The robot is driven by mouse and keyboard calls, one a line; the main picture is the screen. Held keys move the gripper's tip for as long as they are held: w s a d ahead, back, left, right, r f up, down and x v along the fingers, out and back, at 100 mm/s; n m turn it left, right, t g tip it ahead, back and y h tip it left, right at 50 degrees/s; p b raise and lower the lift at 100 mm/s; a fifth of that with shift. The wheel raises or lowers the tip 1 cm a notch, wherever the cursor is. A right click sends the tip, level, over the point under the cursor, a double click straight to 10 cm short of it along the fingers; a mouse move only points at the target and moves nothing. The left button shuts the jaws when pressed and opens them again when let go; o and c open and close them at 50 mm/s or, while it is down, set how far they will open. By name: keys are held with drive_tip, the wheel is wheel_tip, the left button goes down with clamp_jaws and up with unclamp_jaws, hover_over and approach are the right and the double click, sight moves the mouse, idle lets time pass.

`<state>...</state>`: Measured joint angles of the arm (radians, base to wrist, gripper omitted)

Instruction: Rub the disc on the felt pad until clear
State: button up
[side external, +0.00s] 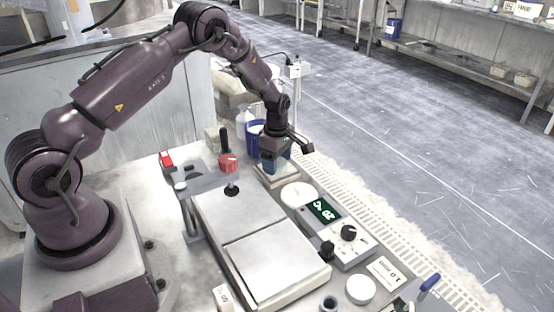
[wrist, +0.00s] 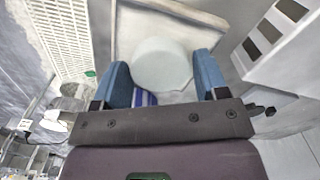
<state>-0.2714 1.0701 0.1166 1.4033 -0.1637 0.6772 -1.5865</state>
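My gripper (side external: 274,166) points down over a shallow square tray with a pale pad (side external: 290,178), near the middle of the side external view. In the wrist view my gripper (wrist: 162,70) has its two blue fingers on either side of a pale, cloudy round disc (wrist: 160,62). The disc is over the pad inside the tray's raised rim (wrist: 115,25). Whether its underside touches the pad is hidden. In the side external view the fingers hide the disc.
A white round plate (side external: 299,194) and a control box with a display (side external: 324,209) stand close in front of the tray. A two-plate grey unit (side external: 278,262) lies nearer. A blue container (side external: 254,137) and a red-based knob (side external: 228,163) stand behind and left. A slotted grate (side external: 365,208) runs along the right.

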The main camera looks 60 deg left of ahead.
drive_tip(key=shift+r, duration=0.45)
idle(0.3)
drive_tip(key=c, duration=0.7)
drive_tip(key=shift+r, duration=2)
drive_tip(key=shift+c, duration=0.3)
